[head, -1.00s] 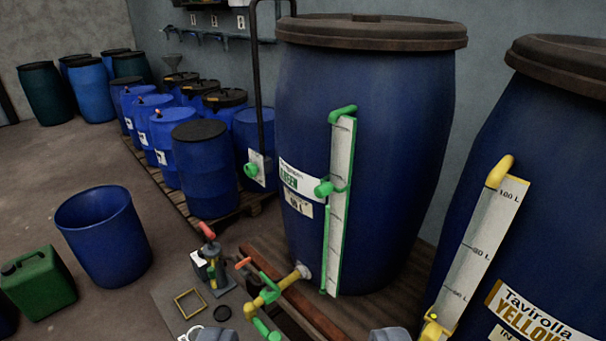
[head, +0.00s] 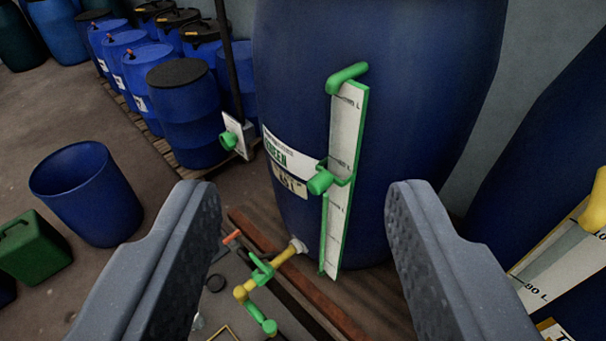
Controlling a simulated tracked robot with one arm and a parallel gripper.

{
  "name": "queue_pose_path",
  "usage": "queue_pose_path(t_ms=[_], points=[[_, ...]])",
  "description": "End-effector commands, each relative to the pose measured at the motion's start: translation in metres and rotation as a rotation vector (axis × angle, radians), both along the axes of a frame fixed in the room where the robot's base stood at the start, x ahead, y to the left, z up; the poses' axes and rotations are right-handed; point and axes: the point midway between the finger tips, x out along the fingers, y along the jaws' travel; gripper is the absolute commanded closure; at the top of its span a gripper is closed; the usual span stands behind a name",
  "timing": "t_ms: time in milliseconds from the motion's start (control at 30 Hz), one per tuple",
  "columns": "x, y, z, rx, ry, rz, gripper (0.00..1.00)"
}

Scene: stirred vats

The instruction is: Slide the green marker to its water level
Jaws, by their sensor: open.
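The green marker (head: 321,182) is a green slider with a round knob. It sits about midway up the white, green-edged level scale (head: 340,218) on the front of the large blue vat (head: 415,120), whose label reads GREEN. A green tube (head: 325,235) runs up the scale's lower part to about the marker; I cannot make out the water level in it. My gripper (head: 302,200) is open and empty. Its two grey fingers stand left and right of the scale in the picture, nearer the camera than the vat, with the marker between them in view.
A green-handled valve with yellow pipe (head: 262,285) juts out below the scale. A green knob on a white plate (head: 230,140) stands left of the vat. The yellow vat's scale (head: 545,265) is at right. An open blue tub (head: 85,190) and green canister (head: 32,248) stand left.

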Motion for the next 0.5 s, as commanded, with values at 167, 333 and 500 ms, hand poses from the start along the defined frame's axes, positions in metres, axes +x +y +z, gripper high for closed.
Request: queue_pose_path(t_ms=[167,333,500], points=[[0.044,0.034,0.013,0.137,-0.078,0.101,0.54],[0.104,0.080,0.030,0.389,-0.208,0.175,0.54],[0.158,0.104,0.023,0.641,-0.301,0.131,0.54]])
